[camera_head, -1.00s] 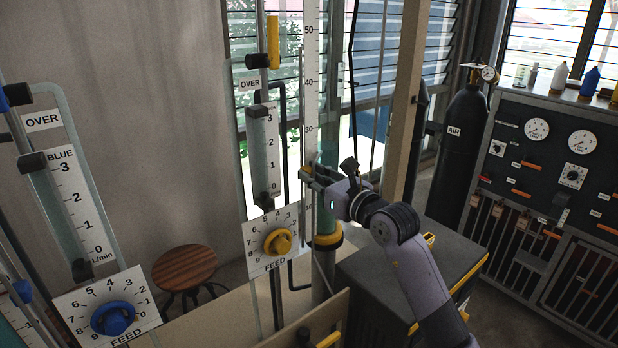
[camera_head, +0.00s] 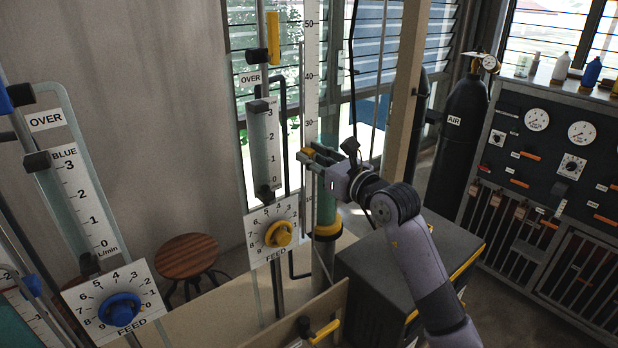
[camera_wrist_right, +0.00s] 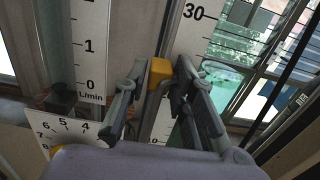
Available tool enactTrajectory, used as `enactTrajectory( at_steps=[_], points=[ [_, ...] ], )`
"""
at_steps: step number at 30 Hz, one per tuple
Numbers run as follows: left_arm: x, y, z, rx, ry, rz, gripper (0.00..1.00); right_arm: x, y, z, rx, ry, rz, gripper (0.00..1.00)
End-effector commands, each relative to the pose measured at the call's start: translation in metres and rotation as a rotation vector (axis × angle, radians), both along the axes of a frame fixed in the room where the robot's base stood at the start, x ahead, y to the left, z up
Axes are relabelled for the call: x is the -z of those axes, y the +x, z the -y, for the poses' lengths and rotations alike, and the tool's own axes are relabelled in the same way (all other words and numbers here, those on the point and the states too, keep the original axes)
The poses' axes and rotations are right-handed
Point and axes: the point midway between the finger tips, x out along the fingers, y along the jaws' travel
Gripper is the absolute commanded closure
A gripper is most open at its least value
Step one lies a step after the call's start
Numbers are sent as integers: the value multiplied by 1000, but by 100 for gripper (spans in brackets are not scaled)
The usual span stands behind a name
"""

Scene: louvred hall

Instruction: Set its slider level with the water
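The yellow slider (camera_head: 306,153) is on the tall white scale (camera_head: 311,85), a little below the 30 mark. In the head view my right gripper (camera_head: 312,158) reaches in from the right to the scale. Green-tinted water (camera_head: 327,200) stands in the clear upright tube beside the scale; it also shows behind the right finger (camera_wrist_right: 222,80). Its surface seems slightly above the slider, partly hidden by the gripper. My left gripper is out of view.
A flow meter with a yellow feed knob (camera_head: 278,233) stands just left of the scale. Another with a blue knob (camera_head: 120,309) is at lower left. A wooden post (camera_head: 408,90) stands close right of the tube. A dark box (camera_head: 375,290) is below my right arm.

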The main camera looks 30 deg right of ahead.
Motion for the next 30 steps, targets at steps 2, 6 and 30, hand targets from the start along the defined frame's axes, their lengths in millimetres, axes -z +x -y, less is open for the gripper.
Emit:
enactTrajectory(
  at_steps=[2,6,30],
  points=[
    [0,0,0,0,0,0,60,0,0,0,0,0,0,68],
    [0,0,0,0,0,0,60,0,0,0,0,0,-1,59],
    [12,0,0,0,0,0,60,2,-56,5,1,-1,-1,59]
  ],
)
